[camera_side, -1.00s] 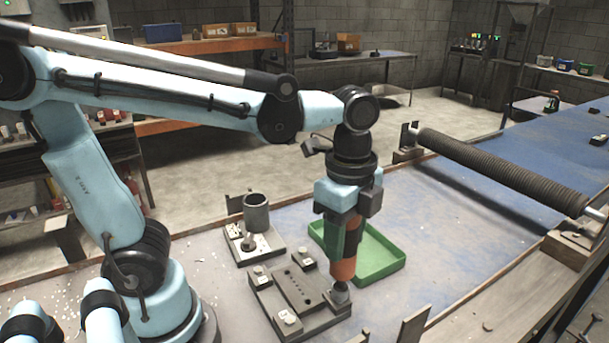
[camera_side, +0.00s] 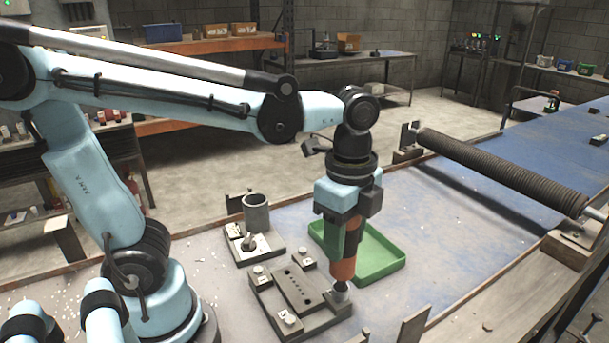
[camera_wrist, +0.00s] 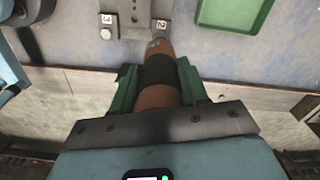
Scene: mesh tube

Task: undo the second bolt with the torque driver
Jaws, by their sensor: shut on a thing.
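My gripper (camera_side: 345,228) points down over the near right corner of the fixture block and is shut on the orange and black torque driver (camera_side: 342,270). In the wrist view the driver (camera_wrist: 158,95) runs between my green fingers (camera_wrist: 158,72). Its dark tip meets a grey round piece at that corner; the bolt head there is hidden. The fixture block (camera_side: 292,290) is dark, with a row of holes and numbered corner tags. In the wrist view the tag "2" (camera_wrist: 161,25) lies just beyond the driver's end, and the tag "3" (camera_wrist: 107,18) is further left.
A green tray (camera_side: 375,262) lies just behind the driver; its visible floor is empty. A grey cup-like holder (camera_side: 256,213) stands on a small plate at the back left. A ribbed roller (camera_side: 500,170) lies to the right, with clear blue bench between.

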